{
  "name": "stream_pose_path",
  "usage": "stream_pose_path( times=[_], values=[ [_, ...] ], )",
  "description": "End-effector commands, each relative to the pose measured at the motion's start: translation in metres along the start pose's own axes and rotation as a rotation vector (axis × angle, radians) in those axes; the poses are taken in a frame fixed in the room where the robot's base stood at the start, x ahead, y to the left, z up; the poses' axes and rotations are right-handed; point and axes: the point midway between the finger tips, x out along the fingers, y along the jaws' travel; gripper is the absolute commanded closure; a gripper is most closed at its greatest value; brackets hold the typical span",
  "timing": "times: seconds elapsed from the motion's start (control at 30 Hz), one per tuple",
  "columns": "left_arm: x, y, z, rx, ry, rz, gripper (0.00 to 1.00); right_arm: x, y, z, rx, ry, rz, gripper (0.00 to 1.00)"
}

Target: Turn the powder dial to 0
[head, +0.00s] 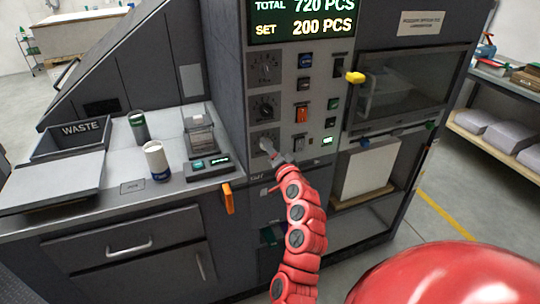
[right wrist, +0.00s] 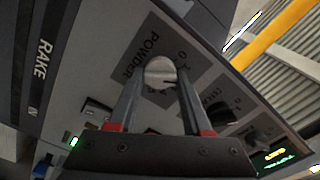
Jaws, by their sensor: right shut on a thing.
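The powder dial (right wrist: 160,73) is a round, pale knob on a dark plate marked POWDER, in the upper middle of the right wrist view. My right gripper (head: 268,147) is at the lowest of three dials on the machine's grey front panel. Its two fingers lie on either side of the knob and are shut on it. In the head view the gripper partly covers this dial. I cannot read which mark the dial points to. My left gripper is not in view.
Two other dials (head: 264,106) sit above, beside several switches (head: 302,114). A lit display (head: 302,18) reads TOTAL 720 PCS and SET 200 PCS. A yellow handle (head: 355,77) and an orange handle (head: 228,198) stick out nearby. Two cups (head: 156,160) stand on the left counter.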

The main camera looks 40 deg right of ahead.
Motion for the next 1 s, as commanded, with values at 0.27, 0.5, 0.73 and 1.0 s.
stream_pose_path(
  times=[0.27, 0.5, 0.73, 1.0],
  values=[
    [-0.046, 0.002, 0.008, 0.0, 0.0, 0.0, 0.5, 0.0, 0.005, 0.004, -0.268, 0.0, -0.002, 1.0],
    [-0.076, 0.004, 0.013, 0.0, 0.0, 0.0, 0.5, 0.001, 0.004, 0.005, -0.481, -0.002, -0.001, 1.0],
    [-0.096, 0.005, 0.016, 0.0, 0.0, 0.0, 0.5, 0.0, 0.003, 0.003, -0.638, 0.001, 0.0, 1.0],
    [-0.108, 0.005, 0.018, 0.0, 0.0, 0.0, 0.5, 0.0, 0.0, 0.002, -0.742, -0.002, 0.0, 1.0]
  ],
)
